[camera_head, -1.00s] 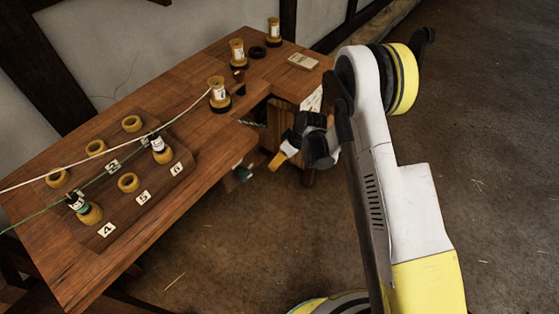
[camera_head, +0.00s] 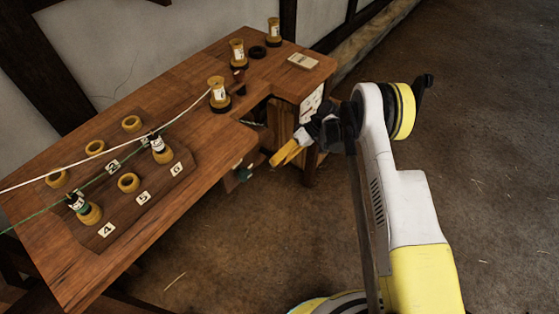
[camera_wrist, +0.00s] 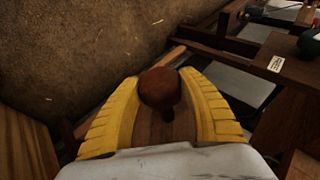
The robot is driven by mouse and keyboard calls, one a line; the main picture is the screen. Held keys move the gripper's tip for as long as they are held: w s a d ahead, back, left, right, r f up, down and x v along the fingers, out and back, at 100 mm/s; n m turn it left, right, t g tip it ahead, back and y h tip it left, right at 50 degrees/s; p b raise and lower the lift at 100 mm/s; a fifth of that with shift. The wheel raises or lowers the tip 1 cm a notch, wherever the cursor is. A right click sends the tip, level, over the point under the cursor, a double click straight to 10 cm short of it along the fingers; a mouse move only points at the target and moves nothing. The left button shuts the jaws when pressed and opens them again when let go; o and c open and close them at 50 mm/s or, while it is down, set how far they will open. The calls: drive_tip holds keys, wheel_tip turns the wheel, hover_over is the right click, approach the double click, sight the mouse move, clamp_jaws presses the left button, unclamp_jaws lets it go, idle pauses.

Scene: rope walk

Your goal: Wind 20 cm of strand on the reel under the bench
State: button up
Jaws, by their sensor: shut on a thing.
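My gripper (camera_head: 276,162) is below the top of the wooden bench (camera_head: 190,152), by its front recess. In the wrist view its yellow fingers (camera_wrist: 160,78) stand on both sides of a round reddish-brown knob (camera_wrist: 160,90) and are shut on it. The knob sits over a wooden piece that may be a crank arm. The reel itself is hidden or cannot be made out in either view. A green strand (camera_head: 40,217) and a white strand (camera_head: 60,179) run across the bench top.
A numbered board (camera_head: 165,190) with wooden rings and two bobbins lies on the bench. Labelled spools, including one near the recess (camera_head: 219,92), stand farther back. A bench leg (camera_head: 308,170) is close to my gripper. The floor at right is open.

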idle(0.4)
drive_tip(key=o, duration=1.2)
drive_tip(key=v, duration=1.2)
drive_tip(key=shift+w+d+f, duration=0.15)
drive_tip(key=shift+w+f, duration=0.05)
drive_tip(key=shift+f, duration=0.1)
